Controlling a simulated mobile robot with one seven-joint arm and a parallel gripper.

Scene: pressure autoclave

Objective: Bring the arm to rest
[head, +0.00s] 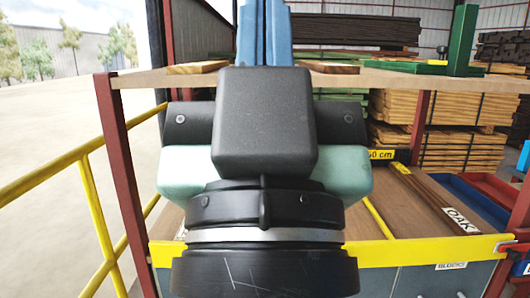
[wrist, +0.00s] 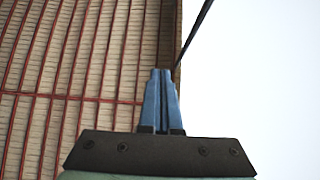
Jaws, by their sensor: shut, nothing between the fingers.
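My gripper (head: 264,12) points upward in the middle of the head view, with its two blue fingers together and nothing between them. The fingertips reach the top edge of that view. In the wrist view my gripper (wrist: 161,74) shows the same blue fingers side by side, against a ribbed roof and bright sky. My dark wrist and pale green arm parts fill the centre of the head view and hide part of what lies behind.
A wooden shelf (head: 400,80) on red posts (head: 118,155) crosses behind my arm. Below it is a brown-floored bay with a yellow front edge (head: 420,250) and an OAK label (head: 460,219). A yellow railing (head: 60,170) stands left, a green upright block (head: 463,40) right. Timber stacks (head: 440,105) stand behind.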

